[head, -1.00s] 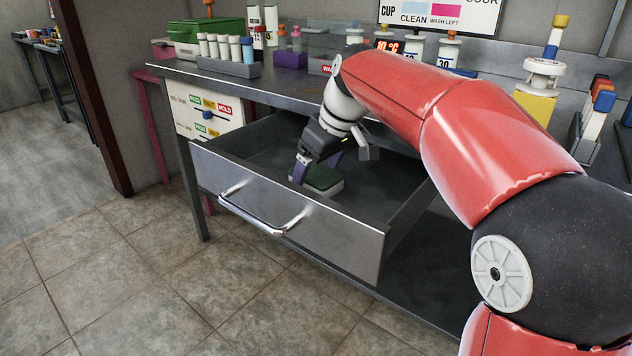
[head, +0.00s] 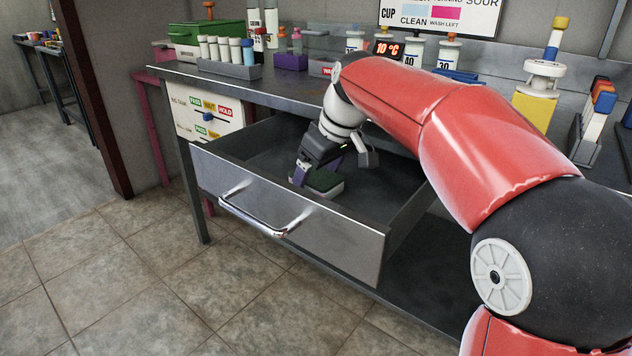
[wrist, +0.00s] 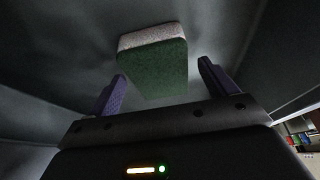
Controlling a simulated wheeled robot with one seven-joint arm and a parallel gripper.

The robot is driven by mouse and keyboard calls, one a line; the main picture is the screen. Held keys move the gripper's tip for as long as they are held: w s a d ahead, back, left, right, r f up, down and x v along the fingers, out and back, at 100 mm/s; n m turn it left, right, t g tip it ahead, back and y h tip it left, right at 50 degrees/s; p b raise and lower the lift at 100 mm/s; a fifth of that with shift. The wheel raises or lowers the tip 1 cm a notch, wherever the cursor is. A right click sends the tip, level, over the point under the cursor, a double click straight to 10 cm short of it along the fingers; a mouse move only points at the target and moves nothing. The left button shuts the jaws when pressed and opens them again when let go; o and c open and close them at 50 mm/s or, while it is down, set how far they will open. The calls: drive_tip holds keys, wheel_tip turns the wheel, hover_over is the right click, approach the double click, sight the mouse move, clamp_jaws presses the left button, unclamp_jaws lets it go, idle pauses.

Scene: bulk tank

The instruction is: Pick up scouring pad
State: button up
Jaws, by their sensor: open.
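The scouring pad (head: 327,184) lies on the floor of the open drawer, close behind its front panel. It has a green face and a pale layer; in the wrist view the pad (wrist: 153,68) shows ahead of my gripper (wrist: 162,88). My gripper (head: 314,178) is inside the drawer and open. In the wrist view its two purple fingers stand to the left and right of the pad, with a gap on each side. The head view hides part of the pad behind my gripper.
The metal drawer (head: 285,225) is pulled out below the steel bench (head: 280,93), its walls enclosing my gripper. Bottles, a rack of tubes (head: 229,65) and a purple holder (head: 290,62) stand on the bench above. The drawer's right part is bare.

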sight(318, 176)
drive_tip(key=c, duration=1.1)
drive_tip(key=shift+o, duration=0.2)
wheel_tip(318, 176, up, 20)
drive_tip(key=p, duration=0.6)
drive_tip(key=shift+r, duration=0.25)
drive_tip(key=o, duration=0.4)
drive_tip(key=c, duration=0.4)
drive_tip(key=shift+o, duration=0.2)
